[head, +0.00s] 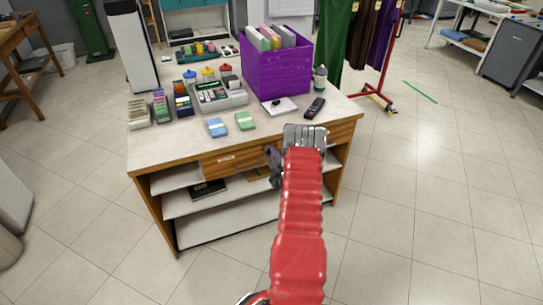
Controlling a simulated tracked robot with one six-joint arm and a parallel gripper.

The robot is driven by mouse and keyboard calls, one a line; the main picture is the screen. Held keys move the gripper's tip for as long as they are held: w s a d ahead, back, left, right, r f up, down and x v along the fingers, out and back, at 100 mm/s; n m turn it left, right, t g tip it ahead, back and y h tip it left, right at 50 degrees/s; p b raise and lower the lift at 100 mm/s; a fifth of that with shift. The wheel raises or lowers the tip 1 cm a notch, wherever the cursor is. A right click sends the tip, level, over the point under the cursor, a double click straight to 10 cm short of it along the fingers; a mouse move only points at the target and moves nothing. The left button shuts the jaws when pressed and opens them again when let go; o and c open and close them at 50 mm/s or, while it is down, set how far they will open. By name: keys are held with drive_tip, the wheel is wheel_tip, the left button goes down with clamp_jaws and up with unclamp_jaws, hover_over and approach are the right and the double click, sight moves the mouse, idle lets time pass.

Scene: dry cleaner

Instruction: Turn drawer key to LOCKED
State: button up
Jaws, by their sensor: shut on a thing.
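The wooden drawer (225,161) is in the front of the counter, under its top, and looks closed. My gripper (303,137) is at the right part of this drawer front, at the end of my red arm. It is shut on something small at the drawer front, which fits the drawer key. The key, its lock and any LOCKED mark are hidden behind my gripper and arm, so I cannot tell which way the key is turned. The fingertips are also hidden.
The counter top (180,143) holds a purple box (277,65) of folders, a cash register (218,95), a dark remote-like device (315,108) and green and blue bundles. Open shelves (225,195) lie below the drawer. A red clothes rack (390,60) stands behind right.

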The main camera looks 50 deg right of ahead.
drive_tip(key=n, duration=0.6)
drive_tip(key=shift+w+a+f, duration=0.1)
drive_tip(key=shift+a+f, duration=0.05)
drive_tip(key=shift+a, duration=0.05)
idle(0.4)
drive_tip(key=o, duration=1.1)
drive_tip(key=shift+d, duration=0.1)
drive_tip(key=shift+c, duration=0.2)
drive_tip(key=v, duration=1.4)
drive_tip(key=shift+d, duration=0.1)
